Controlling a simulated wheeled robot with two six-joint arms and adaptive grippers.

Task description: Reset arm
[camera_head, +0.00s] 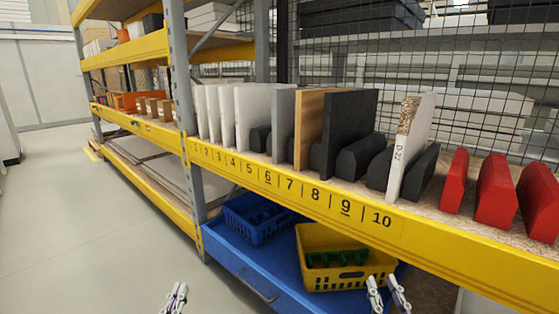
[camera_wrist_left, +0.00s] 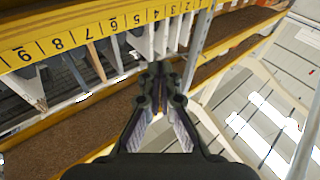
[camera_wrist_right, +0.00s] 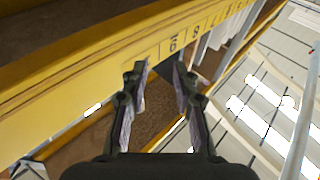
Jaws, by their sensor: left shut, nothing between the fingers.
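My left gripper (camera_head: 175,297) shows at the bottom of the head view, over the floor left of the blue drawer. It is shut and empty; in the left wrist view (camera_wrist_left: 157,72) its fingertips meet. My right gripper (camera_head: 388,290) shows at the lower right, in front of the yellow basket's right side. Its fingers are apart with nothing between them, as the right wrist view (camera_wrist_right: 160,75) also shows. Neither gripper touches the shelf or the panels. Most of both arms is out of the head view.
A yellow shelf beam (camera_head: 300,192) numbered up to 10 carries upright panels, including a dark one (camera_head: 349,125) and a white one (camera_head: 419,140). Red blocks (camera_head: 495,190) stand right. A blue drawer (camera_head: 225,245) below holds a blue basket (camera_head: 255,222) and yellow basket (camera_head: 310,240). Floor at left is clear.

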